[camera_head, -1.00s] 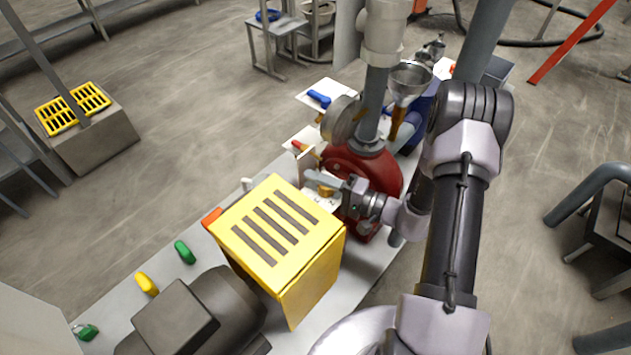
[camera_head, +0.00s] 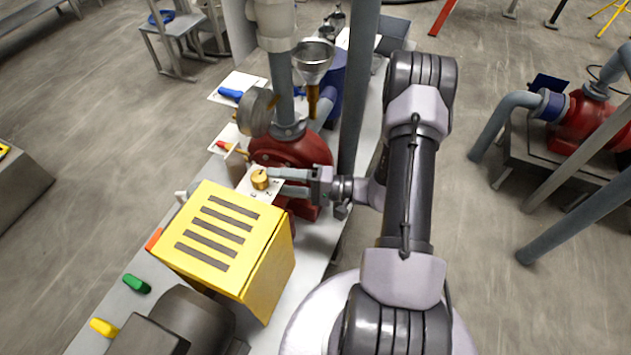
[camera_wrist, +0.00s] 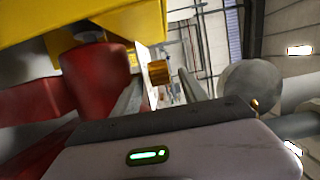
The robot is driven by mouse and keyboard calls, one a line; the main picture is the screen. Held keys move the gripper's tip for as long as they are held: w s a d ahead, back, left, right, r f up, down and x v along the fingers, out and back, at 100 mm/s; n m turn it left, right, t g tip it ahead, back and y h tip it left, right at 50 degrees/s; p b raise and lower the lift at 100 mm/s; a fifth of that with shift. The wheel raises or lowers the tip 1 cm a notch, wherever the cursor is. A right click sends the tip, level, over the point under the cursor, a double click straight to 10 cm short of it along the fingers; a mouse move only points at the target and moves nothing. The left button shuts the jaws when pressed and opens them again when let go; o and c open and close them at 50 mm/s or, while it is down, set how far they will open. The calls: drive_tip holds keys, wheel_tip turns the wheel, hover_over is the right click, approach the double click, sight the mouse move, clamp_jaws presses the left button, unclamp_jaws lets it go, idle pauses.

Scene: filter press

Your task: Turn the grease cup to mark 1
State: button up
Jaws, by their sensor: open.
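The grease cup (camera_head: 260,179) is a small brass knob on a white plate (camera_head: 243,187) with small dark marks that I cannot read. The plate stands between the yellow slotted guard and the red pump. My gripper (camera_head: 280,181) points left at the cup, its fingertips just to the right of it. In the wrist view the cup (camera_wrist: 159,72) shows beyond and between the two spread fingers of my gripper (camera_wrist: 160,82). The gripper is open and holds nothing. Which mark the cup points at cannot be told.
The yellow guard (camera_head: 222,225) is close in front of the cup. The red pump housing (camera_head: 290,155) is just behind my gripper. A grey vertical pipe (camera_head: 358,90), a round gauge (camera_head: 258,112) and a metal funnel (camera_head: 312,62) stand farther back.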

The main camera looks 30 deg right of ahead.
drive_tip(key=p+v, duration=0.1)
drive_tip(key=v, duration=0.8)
drive_tip(key=shift+s+d, duration=0.15)
